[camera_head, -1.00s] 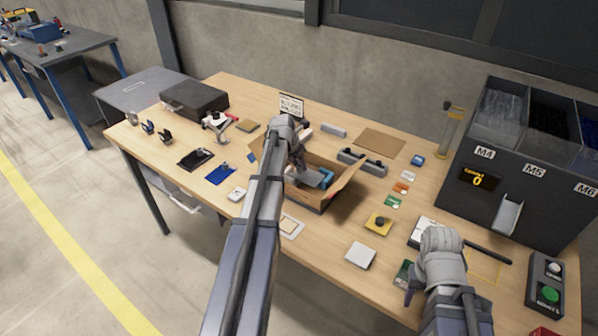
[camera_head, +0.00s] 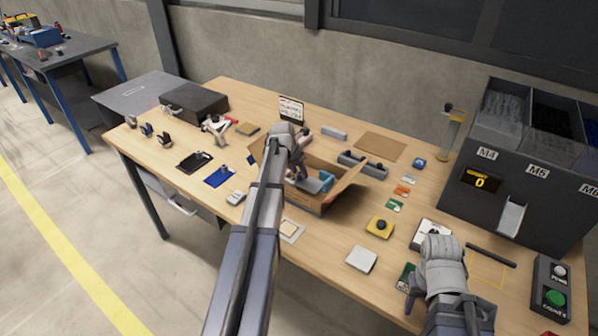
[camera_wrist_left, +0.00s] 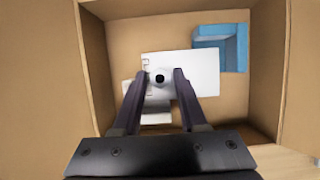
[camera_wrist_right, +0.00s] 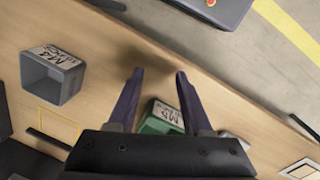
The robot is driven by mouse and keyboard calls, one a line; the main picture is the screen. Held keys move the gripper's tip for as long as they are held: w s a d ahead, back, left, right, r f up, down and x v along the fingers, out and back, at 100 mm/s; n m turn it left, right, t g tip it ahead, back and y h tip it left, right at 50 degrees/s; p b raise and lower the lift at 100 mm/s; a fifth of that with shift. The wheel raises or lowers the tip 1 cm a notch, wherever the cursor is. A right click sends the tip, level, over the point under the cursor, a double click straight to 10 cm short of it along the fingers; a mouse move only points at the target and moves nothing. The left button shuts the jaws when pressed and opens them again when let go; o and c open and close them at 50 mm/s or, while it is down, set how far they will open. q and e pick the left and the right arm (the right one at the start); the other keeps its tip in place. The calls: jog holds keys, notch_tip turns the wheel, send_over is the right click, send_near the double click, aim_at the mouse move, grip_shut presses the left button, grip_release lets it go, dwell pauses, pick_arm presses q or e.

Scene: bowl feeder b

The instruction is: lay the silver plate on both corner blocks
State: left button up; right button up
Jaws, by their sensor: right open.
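In the left wrist view a flat, pale silver plate (camera_wrist_left: 205,75) lies inside the cardboard box (camera_wrist_left: 265,70). It also shows in the head view (camera_head: 312,186). A pale round knob (camera_wrist_left: 159,80) with a dark centre stands at its left part. A blue angled block (camera_wrist_left: 222,48), perhaps a corner block, is by the plate's upper right corner. I cannot make out a second one. My left gripper (camera_wrist_left: 160,73) points down into the box, fingers apart on either side of the knob. My right gripper (camera_wrist_right: 160,73) is open and empty above the table's front right part, near a green bin (camera_wrist_right: 162,118).
The box's flaps stand out around my left gripper. A grey bar with dark knobs (camera_head: 363,164) lies behind the box. A yellow block (camera_head: 380,227) and a white square (camera_head: 361,260) lie to its right. The dark dispenser (camera_head: 520,180) stands at the right.

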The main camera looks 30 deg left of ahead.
pick_arm(q)
jog(key=shift+r, duration=0.1)
jog(key=shift+r+p, duration=0.35)
jog(key=shift+p, duration=0.1)
pick_arm(e)
jog(key=shift+r, duration=0.45)
pick_arm(q)
jog(key=p+v, duration=1.1)
jog(key=v, duration=0.1)
jog(key=shift+r, duration=0.25)
pick_arm(e)
notch_tip(320, 180, up, 11)
jog(key=shift+r, duration=0.2)
